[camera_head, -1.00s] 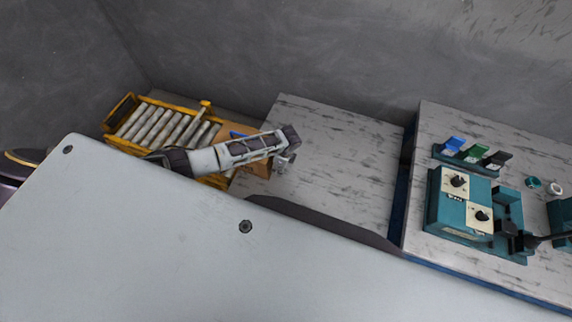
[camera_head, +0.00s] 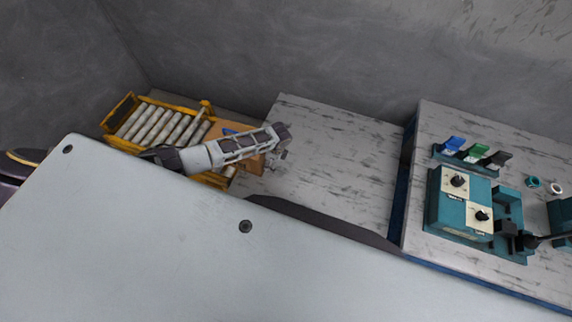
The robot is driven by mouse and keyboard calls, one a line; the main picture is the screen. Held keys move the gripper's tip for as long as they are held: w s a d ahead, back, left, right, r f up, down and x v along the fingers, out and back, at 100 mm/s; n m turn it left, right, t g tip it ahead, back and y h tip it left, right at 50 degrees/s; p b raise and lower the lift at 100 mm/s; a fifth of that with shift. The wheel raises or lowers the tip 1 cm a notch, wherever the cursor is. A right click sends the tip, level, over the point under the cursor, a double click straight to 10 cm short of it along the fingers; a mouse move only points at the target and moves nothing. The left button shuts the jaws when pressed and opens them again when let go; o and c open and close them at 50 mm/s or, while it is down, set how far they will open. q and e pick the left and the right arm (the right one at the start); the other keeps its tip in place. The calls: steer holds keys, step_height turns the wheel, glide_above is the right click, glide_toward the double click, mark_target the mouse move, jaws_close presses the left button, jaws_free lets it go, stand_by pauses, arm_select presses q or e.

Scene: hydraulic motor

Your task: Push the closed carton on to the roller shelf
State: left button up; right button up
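The brown carton (camera_head: 216,131) sits at the right end of the roller shelf (camera_head: 160,123), partly over its rollers. A blue mark shows on its top. My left arm lies across the carton and hides much of it, so I cannot see its flaps well. My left gripper (camera_head: 277,159) is at the carton's right side, close to it or touching it. Its fingers are small and partly hidden, so I cannot tell whether they are open or shut. My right gripper does not show.
The roller shelf has a yellow frame with raised sides. A marbled table (camera_head: 335,145) to the right of the carton is clear. A second marbled table holds a teal device (camera_head: 457,217), coloured blocks (camera_head: 472,153) and small rings (camera_head: 533,182). A grey wall stands behind.

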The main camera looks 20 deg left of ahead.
arm_select(q)
steer(key=shift+a, duration=1.1)
steer(key=shift+a+f, duration=0.1)
steer(key=shift+a, duration=0.5)
steer(key=shift+w+a, duration=0.2)
steer(key=shift+a, duration=2.95)
steer(key=shift+w+a, duration=0.2)
steer(key=shift+a, duration=1.25)
steer(key=shift+w+a, duration=0.15)
steer(key=shift+a, duration=1.25)
steer(key=shift+d, duration=0.1)
steer(key=shift+d, duration=1.9)
